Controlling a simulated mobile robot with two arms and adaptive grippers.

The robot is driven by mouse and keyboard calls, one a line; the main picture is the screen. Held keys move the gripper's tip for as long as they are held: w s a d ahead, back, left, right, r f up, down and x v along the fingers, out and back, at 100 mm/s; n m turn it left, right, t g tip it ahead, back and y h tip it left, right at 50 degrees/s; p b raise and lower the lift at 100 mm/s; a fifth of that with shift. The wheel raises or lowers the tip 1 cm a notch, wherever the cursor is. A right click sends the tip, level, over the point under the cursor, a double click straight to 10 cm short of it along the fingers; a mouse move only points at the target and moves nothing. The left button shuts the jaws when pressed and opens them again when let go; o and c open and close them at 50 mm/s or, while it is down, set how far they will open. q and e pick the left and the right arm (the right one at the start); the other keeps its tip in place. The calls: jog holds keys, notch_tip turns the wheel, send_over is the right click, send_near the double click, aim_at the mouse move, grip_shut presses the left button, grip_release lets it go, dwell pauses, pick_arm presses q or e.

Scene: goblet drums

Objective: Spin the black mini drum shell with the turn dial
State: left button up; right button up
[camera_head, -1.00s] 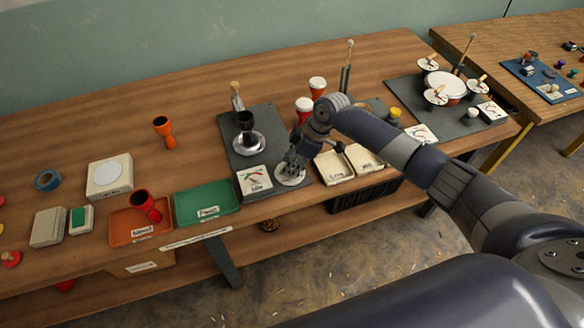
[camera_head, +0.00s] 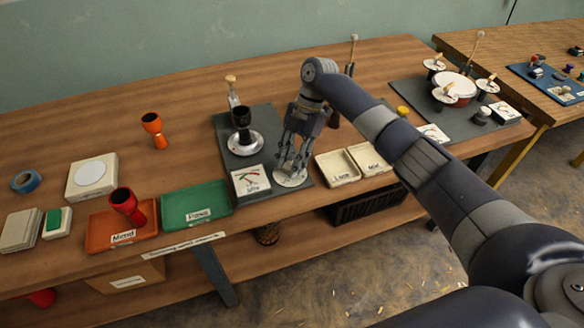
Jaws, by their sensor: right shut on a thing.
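The black mini drum shell (camera_head: 241,119) stands upright on a round silver plate (camera_head: 245,146) on a dark grey base board (camera_head: 263,117). The turn dial (camera_head: 291,180), a pale round disc, lies at the front right of the same board. My right gripper (camera_head: 289,170) points down at the dial and is shut on it; its fingers partly hide the dial's middle. A small gauge card (camera_head: 251,180) with a needle stands left of the dial. My left gripper is not in view.
A green tray (camera_head: 196,216) and an orange tray (camera_head: 108,244) with a red goblet shell (camera_head: 124,202) lie to the left. An orange goblet shell (camera_head: 154,128) stands behind them. Two cream trays (camera_head: 338,181) are right of the dial. My right arm covers the board's right side.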

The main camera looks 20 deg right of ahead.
jog(key=shift+f+n+g+h+b, duration=0.1)
jog(key=shift+n+g+h+b, duration=0.4)
jog(key=shift+n+b, duration=1)
jog(key=shift+n, duration=0.3)
jog(key=o, duration=1)
jog(key=shift+o, duration=0.2)
jog(key=shift+w, duration=0.1)
jog(key=v, duration=1.2)
